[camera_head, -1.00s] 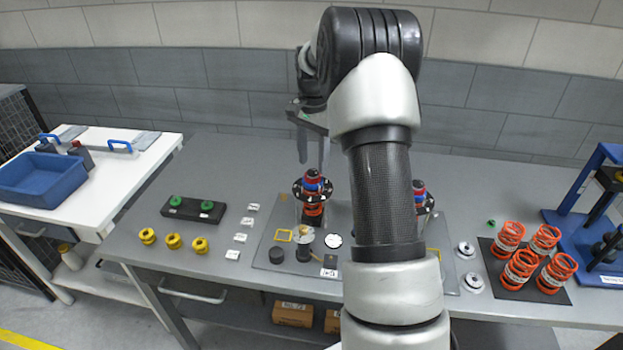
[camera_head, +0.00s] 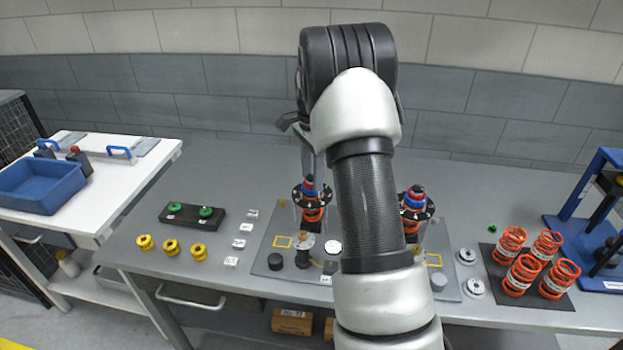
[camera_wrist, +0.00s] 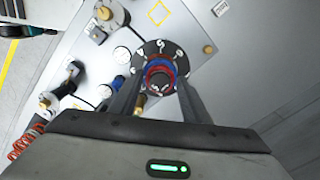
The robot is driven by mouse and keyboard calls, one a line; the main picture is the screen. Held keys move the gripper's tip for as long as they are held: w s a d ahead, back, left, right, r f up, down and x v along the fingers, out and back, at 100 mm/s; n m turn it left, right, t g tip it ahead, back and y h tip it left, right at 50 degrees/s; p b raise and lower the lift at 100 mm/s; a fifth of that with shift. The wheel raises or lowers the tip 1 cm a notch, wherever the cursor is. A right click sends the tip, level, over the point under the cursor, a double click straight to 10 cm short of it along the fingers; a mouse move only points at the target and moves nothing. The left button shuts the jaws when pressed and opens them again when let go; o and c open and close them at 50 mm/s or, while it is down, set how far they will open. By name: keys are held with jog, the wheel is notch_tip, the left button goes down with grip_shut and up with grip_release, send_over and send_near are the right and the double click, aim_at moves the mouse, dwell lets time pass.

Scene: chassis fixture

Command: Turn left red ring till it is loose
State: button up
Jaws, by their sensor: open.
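The left red ring (camera_head: 309,182) sits with a blue ring (camera_head: 309,190) near the top of the left strut assembly, above a black round plate with pale studs. In the wrist view the red ring (camera_wrist: 160,64) and the blue ring (camera_wrist: 158,72) show from above, inside the black plate (camera_wrist: 172,50). My gripper (camera_head: 308,160) is open above this assembly, partly hidden behind my arm. In the wrist view its two fingers (camera_wrist: 158,95) point toward the rings, one on each side of their near edge. I cannot tell if they touch.
A second strut assembly (camera_head: 416,203) with red and blue rings stands to the right. Orange springs (camera_head: 515,240) stand on a dark mat beside a blue press (camera_head: 590,225). Yellow parts (camera_head: 171,246) and a black holder with green parts (camera_head: 193,213) lie at left.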

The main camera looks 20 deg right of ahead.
jog(key=m+p, duration=0.1)
jog(key=m, duration=0.4)
jog(key=shift+r+p, duration=0.15)
jog(key=shift+p, duration=0.15)
jog(key=m+p, duration=0.2)
jog(key=m, duration=0.3)
jog(key=shift+m, duration=1)
jog(key=m, duration=0.6)
jog(key=c, duration=0.8)
jog(key=n, duration=0.3)
jog(key=n+b, duration=0.1)
jog(key=n, duration=1.3)
jog(key=o, duration=0.8)
